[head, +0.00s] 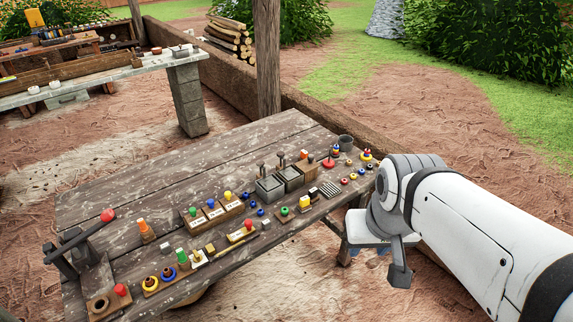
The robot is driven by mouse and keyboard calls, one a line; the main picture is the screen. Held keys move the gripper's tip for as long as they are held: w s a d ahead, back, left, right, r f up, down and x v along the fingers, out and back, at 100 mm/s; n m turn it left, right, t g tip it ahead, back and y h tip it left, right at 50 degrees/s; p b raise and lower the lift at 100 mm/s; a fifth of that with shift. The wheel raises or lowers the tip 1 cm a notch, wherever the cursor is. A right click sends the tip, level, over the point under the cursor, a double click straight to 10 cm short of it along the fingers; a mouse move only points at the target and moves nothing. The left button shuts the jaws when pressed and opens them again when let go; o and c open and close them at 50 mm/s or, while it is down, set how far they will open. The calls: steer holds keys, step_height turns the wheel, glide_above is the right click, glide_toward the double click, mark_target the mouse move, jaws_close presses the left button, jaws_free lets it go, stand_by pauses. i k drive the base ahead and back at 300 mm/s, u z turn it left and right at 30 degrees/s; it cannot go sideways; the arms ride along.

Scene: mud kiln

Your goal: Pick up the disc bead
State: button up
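Several small coloured beads lie on the wooden table (150,165), too small for me to tell for sure which is the disc bead. A loose row of small ring-like or flat beads, among them a red one (344,181), lies near the table's right end. Small blue beads (252,204) lie near the middle. My arm comes in from the right, and my gripper (400,274) hangs beyond the table's right edge, apart from the beads. Its fingers are mostly hidden or seen side-on, so its opening does not show.
A lever with a red knob (108,215) stands at the left. A wooden post (267,60) rises behind. The table's back left is bare.

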mark_target(284, 212)
steer(key=i, duration=0.85)
steer(key=u, duration=0.05)
